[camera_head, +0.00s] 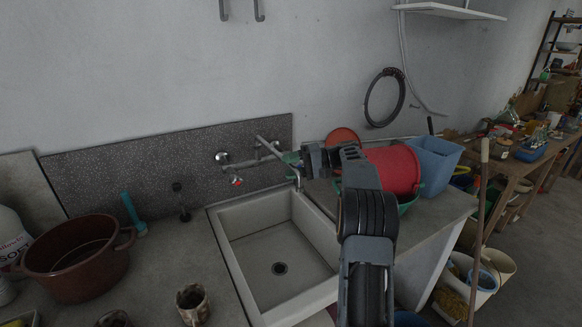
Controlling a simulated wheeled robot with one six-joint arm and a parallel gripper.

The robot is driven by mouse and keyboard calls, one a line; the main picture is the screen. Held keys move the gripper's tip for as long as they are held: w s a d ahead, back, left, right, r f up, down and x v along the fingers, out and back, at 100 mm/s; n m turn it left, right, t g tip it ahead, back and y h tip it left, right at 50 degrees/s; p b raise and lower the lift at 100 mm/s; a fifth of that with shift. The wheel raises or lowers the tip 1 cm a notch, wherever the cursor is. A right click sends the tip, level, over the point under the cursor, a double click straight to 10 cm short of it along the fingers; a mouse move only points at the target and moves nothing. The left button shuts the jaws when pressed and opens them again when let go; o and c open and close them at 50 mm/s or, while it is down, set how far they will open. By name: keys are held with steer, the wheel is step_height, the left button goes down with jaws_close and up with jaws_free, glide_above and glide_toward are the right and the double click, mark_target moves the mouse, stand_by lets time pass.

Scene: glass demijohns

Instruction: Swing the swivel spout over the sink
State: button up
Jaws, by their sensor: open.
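The wall tap (236,180) has a red-marked handle and sits on the speckled backsplash. Its grey swivel spout (275,150) slants to the right from the tap, and its end bends down near the sink's back right corner. The pale square sink (260,245) is set in the counter, empty, with a dark drain. My gripper (292,158) is open at the spout's outer part, reaching in from the right. My arm's end hides some of this area, and I cannot tell whether the jaws touch the spout or stand around it.
A red bucket (393,169) and a blue tub (436,162) stand right of the sink, close to my arm. A brown basin (75,260), a teal tube (133,213) and a mug (192,304) are on the left counter. A wooden pole (479,225) stands at the right.

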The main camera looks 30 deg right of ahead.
steer(key=shift+d, duration=0.1)
steer(key=p+v, duration=0.2)
steer(key=v, duration=1.1)
steer(key=shift+d+p, duration=0.25)
steer(key=shift+p, duration=0.1)
steer(key=shift+s, duration=0.1)
